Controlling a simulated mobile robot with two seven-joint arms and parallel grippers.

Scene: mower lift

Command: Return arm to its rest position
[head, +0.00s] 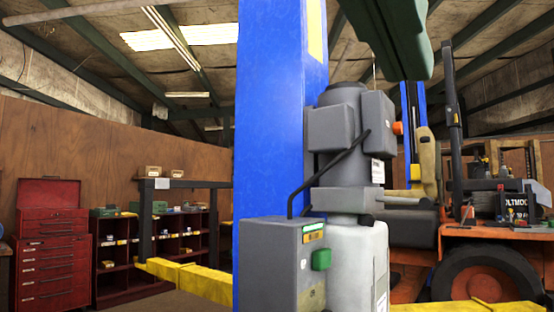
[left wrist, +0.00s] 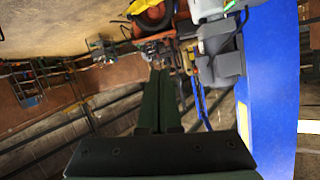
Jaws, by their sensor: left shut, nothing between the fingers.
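My left gripper (head: 405,62) is dark green and hangs into the top of the head view, right of the blue lift column (head: 270,150). In the left wrist view its two long fingers (left wrist: 158,75) lie side by side, shut, with nothing between them. It appears in front of the upper mower area, above the grey motor unit (head: 342,130), and touches nothing that I can see. In the left wrist view the scene is turned over. My right gripper is not in view.
Yellow lift arms (head: 190,278) extend low at left. A red tool chest (head: 50,250) and shelves (head: 118,260) line the wooden wall. The blue column (left wrist: 262,90) is close at right in the wrist view.

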